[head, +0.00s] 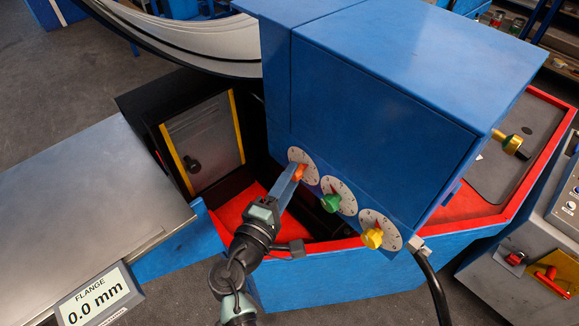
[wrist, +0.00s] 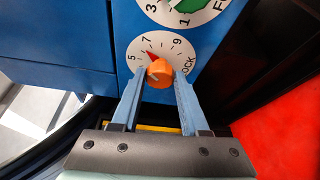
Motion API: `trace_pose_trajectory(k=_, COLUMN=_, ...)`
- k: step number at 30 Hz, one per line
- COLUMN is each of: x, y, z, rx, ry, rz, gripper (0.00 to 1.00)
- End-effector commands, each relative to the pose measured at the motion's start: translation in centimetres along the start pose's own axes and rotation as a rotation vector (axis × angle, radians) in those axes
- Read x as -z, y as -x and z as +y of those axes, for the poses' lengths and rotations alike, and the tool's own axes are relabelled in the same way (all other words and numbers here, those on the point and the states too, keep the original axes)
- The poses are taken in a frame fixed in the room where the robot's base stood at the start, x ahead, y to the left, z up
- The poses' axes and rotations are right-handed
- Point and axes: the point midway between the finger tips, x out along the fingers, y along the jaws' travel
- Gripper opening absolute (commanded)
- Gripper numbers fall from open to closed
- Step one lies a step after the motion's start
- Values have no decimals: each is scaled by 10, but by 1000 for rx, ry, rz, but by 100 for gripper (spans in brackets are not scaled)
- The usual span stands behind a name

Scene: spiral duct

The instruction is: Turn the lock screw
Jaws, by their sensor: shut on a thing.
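The orange knob (head: 300,173) sits on a white numbered dial on the front of the blue machine. A red pointer (wrist: 153,56) there points between 5 and 7. My gripper (head: 292,182) reaches up to this dial from below. In the wrist view my gripper (wrist: 159,76) has one blue finger on each side of the orange knob and is shut on it.
A green knob (head: 331,202) and a yellow knob (head: 373,238) have dials to the right. A brass knob (head: 511,143) sticks out of the machine's right side. A "FLANGE 0.0 mm" display (head: 95,299) stands at lower left. A red-edged tray (head: 548,105) surrounds the machine.

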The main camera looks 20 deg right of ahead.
Motion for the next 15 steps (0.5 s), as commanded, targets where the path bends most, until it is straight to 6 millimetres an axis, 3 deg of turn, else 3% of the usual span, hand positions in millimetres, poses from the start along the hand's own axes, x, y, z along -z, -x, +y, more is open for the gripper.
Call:
trace_pose_trajectory(k=1, x=-1, y=0, z=8, rx=20, ry=43, rz=-1, gripper=0)
trace_pose_trajectory(k=15, x=0, y=0, z=9, rx=177, ry=422, rz=-1, gripper=0)
